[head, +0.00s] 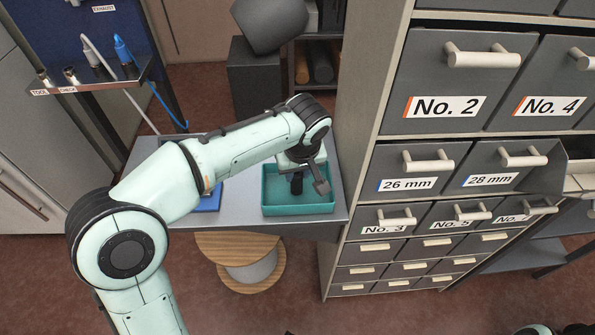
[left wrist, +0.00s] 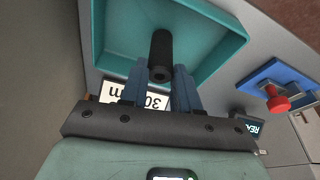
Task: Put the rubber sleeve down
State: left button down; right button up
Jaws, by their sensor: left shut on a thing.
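The rubber sleeve (left wrist: 161,52) is a short black tube. My left gripper (left wrist: 160,72) is shut on its near end in the left wrist view. The sleeve points away from the fingers, over the inside of a teal tray (left wrist: 238,52). In the head view my left gripper (head: 297,178) hangs over the teal tray (head: 300,209) on the grey bench. I cannot tell whether the sleeve touches the tray floor. My right gripper is not in view.
A tall drawer cabinet (head: 407,158) stands close to the right of the tray. A blue thing (head: 208,203) lies on the bench (head: 240,212) left of the tray, partly behind my arm. A blue base with a red knob (left wrist: 278,103) shows in the wrist view.

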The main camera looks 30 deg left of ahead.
pick_arm(q)
jog(key=shift+f, duration=0.15)
jog(key=c, duration=0.8)
grip_release()
jog(key=shift+r, duration=0.2)
jog(key=p+v, duration=0.2)
jog(key=v, duration=1)
jog(key=shift+f, duration=0.1)
